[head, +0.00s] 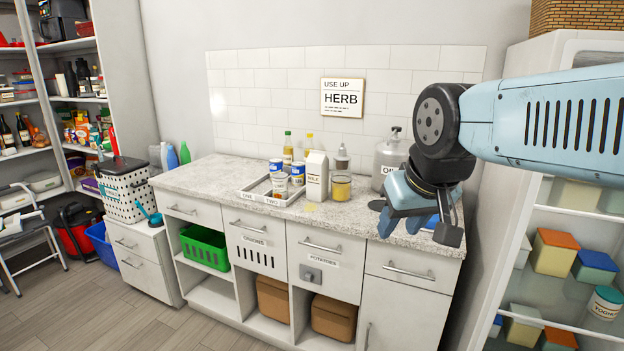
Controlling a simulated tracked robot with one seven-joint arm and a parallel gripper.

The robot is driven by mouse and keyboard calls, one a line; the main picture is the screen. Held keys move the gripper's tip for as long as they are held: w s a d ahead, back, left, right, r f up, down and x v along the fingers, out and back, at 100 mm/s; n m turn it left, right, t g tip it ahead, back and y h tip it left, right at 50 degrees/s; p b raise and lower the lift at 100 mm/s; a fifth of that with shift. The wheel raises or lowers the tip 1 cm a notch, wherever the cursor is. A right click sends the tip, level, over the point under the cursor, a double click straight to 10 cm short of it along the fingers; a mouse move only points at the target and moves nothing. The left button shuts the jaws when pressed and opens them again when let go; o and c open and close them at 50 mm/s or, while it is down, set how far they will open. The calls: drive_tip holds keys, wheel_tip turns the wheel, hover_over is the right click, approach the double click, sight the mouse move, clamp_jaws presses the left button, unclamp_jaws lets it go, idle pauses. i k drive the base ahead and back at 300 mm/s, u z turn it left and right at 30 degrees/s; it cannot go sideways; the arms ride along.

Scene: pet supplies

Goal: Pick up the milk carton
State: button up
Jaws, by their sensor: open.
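The milk carton (316,180) is white with a gabled top and stands upright on the speckled counter (222,180), near its middle. A jar with yellowish contents (340,187) stands close to its right, and a grey tray (262,190) with cans is to its left. My gripper (418,226) is at the right end of the counter, pointing down, open and apart from the carton. Part of its far side is hidden by the wrist.
Several cans and bottles (287,150) stand in and behind the tray. A large grey container (388,160) stands behind my gripper. A glass-shelved cabinet (560,240) is at the right. The counter's left part and the front edge before the carton are mostly clear.

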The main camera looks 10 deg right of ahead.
sight(317, 162)
drive_tip(key=z, duration=0.1)
drive_tip(key=i, duration=1)
drive_tip(key=u, duration=0.1)
